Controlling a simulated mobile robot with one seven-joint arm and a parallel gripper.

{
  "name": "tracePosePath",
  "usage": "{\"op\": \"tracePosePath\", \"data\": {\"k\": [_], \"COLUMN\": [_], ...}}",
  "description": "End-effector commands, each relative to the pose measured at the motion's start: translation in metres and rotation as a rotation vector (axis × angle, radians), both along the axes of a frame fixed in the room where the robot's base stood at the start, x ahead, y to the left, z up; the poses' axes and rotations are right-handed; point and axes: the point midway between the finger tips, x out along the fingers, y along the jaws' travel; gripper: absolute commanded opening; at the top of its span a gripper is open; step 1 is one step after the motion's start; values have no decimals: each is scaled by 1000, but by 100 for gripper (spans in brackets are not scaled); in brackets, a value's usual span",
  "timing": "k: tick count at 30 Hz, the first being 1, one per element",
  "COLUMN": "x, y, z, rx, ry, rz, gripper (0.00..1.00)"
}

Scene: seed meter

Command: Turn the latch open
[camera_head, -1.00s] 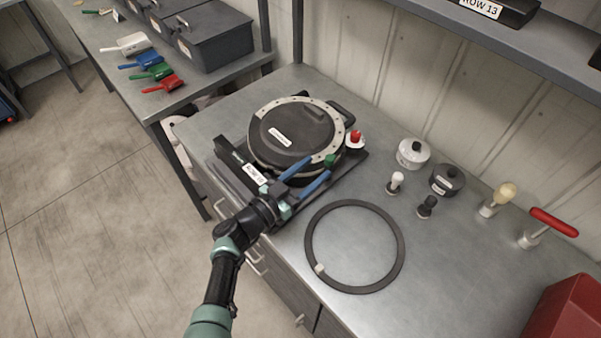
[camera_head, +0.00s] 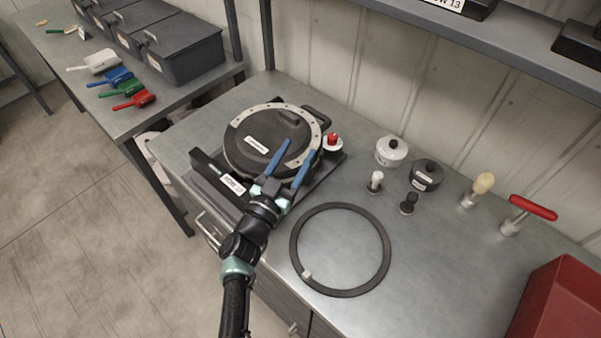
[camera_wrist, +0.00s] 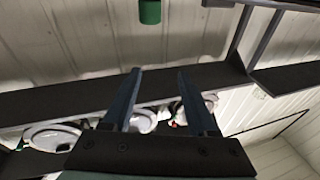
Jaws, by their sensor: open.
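The round black seed meter (camera_head: 245,157), with a pale studded rim, sits on a dark stand (camera_head: 205,178) on the bench. A red knob on a white base (camera_head: 333,141) stands at its right side. My gripper (camera_head: 299,147) is open and empty, its two blue fingers reaching over the meter's near right part. In the wrist view my gripper (camera_wrist: 159,72) has clear space between its fingers. A green cylinder (camera_wrist: 150,11) is at the top of that view, apart from the fingers. No green knob shows by the meter in the head view; the latch cannot be clearly told.
A dark ring (camera_head: 297,250) lies on the bench right of my arm. Black and white knobs, lidded pots (camera_head: 391,150), a red T-handle (camera_head: 533,207) and a red bin (camera_head: 560,310) stand further right. Grey boxes (camera_head: 185,48) and coloured scoops are on the left bench.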

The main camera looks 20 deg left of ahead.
Motion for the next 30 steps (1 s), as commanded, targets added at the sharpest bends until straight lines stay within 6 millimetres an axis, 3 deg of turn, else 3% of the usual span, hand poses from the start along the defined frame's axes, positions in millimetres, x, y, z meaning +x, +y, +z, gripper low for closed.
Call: {"op": "tracePosePath", "data": {"k": [1, 6, 15, 20, 26, 30], "x": [8, 6, -30, -39, -40, -40], "y": [-11, -15, -28, -32, -32, -31], "z": [4, 23, 16, 13, -8, -40], "rx": [-9, -57, -102, -100, -98, -99], "ry": [-37, -46, 121, 165, 173, 172], "rz": [56, 271, 400, 401, 403, 405], "gripper": [58, 58, 58, 58, 58, 58]}}
